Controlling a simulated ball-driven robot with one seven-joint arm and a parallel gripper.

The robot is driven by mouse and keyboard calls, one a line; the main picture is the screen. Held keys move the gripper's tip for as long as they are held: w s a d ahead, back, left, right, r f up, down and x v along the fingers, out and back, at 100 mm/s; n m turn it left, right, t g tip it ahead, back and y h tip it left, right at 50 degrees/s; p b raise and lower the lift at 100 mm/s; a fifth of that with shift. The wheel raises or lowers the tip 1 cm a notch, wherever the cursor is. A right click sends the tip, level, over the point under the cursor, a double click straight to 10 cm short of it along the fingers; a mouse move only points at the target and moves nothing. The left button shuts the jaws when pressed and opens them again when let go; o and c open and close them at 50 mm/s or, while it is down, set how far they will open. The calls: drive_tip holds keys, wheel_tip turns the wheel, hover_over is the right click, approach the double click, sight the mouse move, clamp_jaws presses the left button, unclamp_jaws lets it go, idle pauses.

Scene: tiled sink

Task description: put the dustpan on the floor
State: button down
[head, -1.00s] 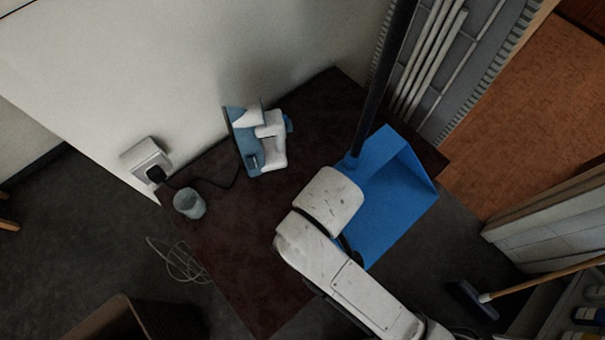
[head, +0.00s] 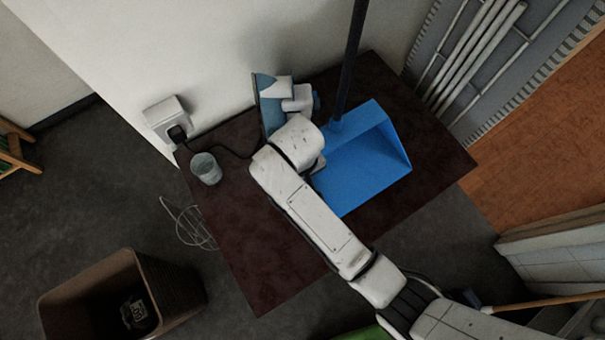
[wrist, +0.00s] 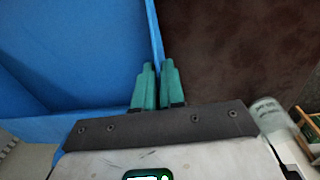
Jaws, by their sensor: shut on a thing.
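The blue dustpan (head: 362,165) with a long dark upright handle (head: 349,60) is over the dark brown table in the head view. Its blue wall also fills the left of the wrist view (wrist: 70,60). My gripper (wrist: 159,75) has teal fingers shut on the thin edge of the dustpan. In the head view my arm hides the fingers and the near left edge of the pan. I cannot tell whether the pan touches the tabletop. The dark grey floor (head: 90,190) shows left of and in front of the table.
The dark table (head: 265,275) bears a grey cup (head: 206,168) and a blue-and-white device (head: 290,95) close to my arm. A brown bin (head: 85,290) stands on the floor at lower left. Wire (head: 188,225) hangs by the table's left edge. Open floor lies at left.

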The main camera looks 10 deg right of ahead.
drive_tip(key=shift+w+f, duration=0.3)
drive_tip(key=shift+f, duration=1.55)
drive_tip(key=c, duration=1.7)
unclamp_jaws()
drive_tip(key=shift+f, duration=0.15)
drive_tip(key=o, duration=0.5)
drive_tip(key=r, duration=1.2)
drive_tip(key=shift+a+r, duration=0.15)
drive_tip(key=shift+a, duration=0.25)
